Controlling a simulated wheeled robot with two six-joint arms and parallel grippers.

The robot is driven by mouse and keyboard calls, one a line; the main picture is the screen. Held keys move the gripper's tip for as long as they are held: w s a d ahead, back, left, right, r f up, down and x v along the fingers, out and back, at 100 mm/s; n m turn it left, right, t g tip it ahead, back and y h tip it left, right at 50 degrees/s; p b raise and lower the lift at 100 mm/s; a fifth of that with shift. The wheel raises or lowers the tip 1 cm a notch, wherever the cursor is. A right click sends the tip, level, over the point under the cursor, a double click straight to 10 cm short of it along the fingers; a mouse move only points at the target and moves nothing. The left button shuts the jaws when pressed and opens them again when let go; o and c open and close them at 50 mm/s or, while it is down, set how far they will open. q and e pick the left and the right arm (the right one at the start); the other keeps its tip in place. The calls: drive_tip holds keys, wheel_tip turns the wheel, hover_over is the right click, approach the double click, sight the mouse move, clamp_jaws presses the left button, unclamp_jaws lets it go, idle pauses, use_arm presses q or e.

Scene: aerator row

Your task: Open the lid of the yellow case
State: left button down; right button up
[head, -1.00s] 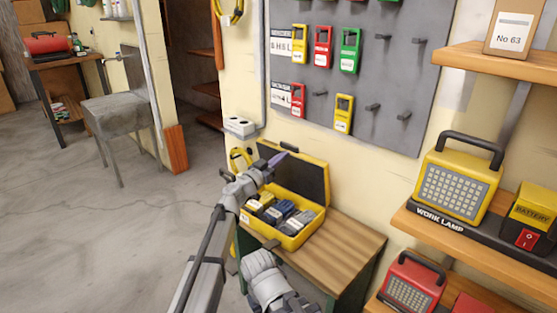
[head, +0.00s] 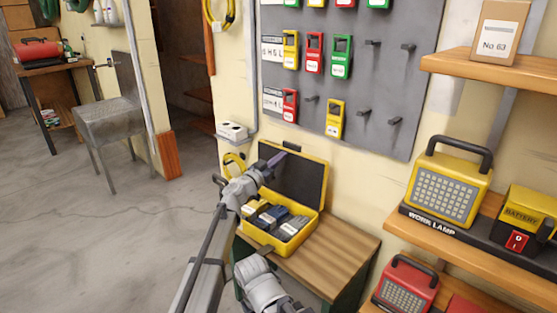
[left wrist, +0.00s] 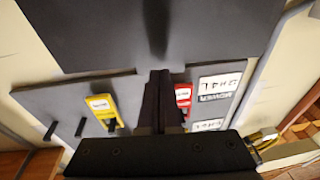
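The yellow case (head: 277,247) stands on a small wooden-topped cabinet. Its lid (head: 298,180) is swung up and stands open near the wall, its dark inner side facing me. Several dark and yellow blocks with pale labels (head: 270,217) lie inside the case. My left gripper (head: 277,158) is at the upper left of the lid, its fingers in front of the dark inner side. In the left wrist view the fingers (left wrist: 160,95) are together with nothing seen between them, close to the edge of the dark lid panel (left wrist: 90,35). Whether they touch it is unclear.
The cabinet top (head: 335,255) is bare right of the case. A grey pegboard (head: 380,90) with colored tags hangs above. Shelves on the right hold a yellow work lamp (head: 447,190) and a red one (head: 407,285). Open floor lies left.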

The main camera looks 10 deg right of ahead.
use_arm(q)
drive_tip(key=shift+f+x, duration=0.2)
drive_tip(key=shift+x, duration=1.1)
drive_tip(key=shift+f, duration=0.1)
drive_tip(key=shift+s+a+f+b, duration=0.1)
drive_tip(key=shift+f+b, duration=1)
drive_tip(key=shift+b, duration=0.05)
drive_tip(key=shift+s+a+f+b, duration=0.1)
drive_tip(key=shift+s+f+b, duration=0.05)
drive_tip(key=shift+f+b, duration=1)
drive_tip(key=shift+s+a+r, duration=0.1)
drive_tip(key=p, duration=0.1)
approach(289, 163)
drive_tip(key=s+a+r, duration=0.2)
drive_tip(key=a, duration=0.1)
drive_tip(key=shift+s+r, duration=0.15)
drive_tip(key=shift+s, duration=0.05)
